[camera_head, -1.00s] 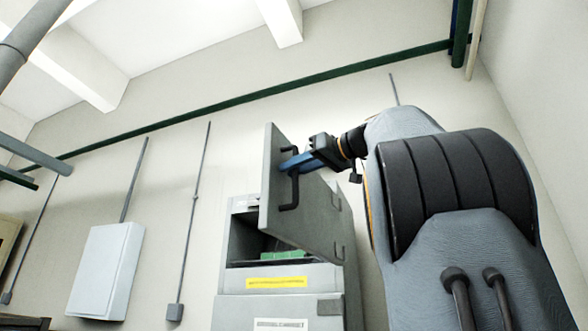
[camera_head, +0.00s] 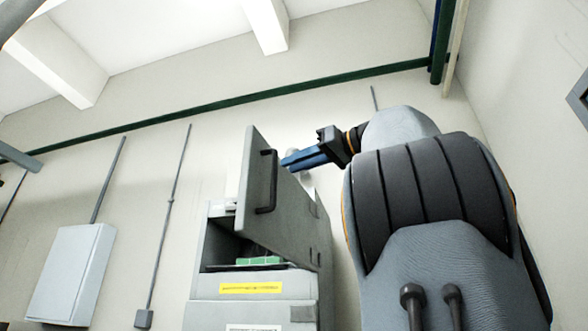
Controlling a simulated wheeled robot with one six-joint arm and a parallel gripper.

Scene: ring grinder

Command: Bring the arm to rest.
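My gripper (camera_head: 290,162), with blue fingers, is at the end of my arm in the upper middle of the head view. It is to the right of the dark handle (camera_head: 268,182) on the grey cabinet door (camera_head: 258,205) and looks apart from it. I see the fingers side-on, so I cannot tell whether they are open or shut. I see nothing held in them. My arm stands large on the right and hides part of the wall. The door stands open on the grey cabinet (camera_head: 240,311).
Green parts (camera_head: 260,261) lie inside the open cabinet, above a yellow label (camera_head: 251,288). A pale wall box (camera_head: 72,275) and thin conduits are on the wall at left. A green pipe (camera_head: 250,98) runs high along the wall. Wall space above the door looks free.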

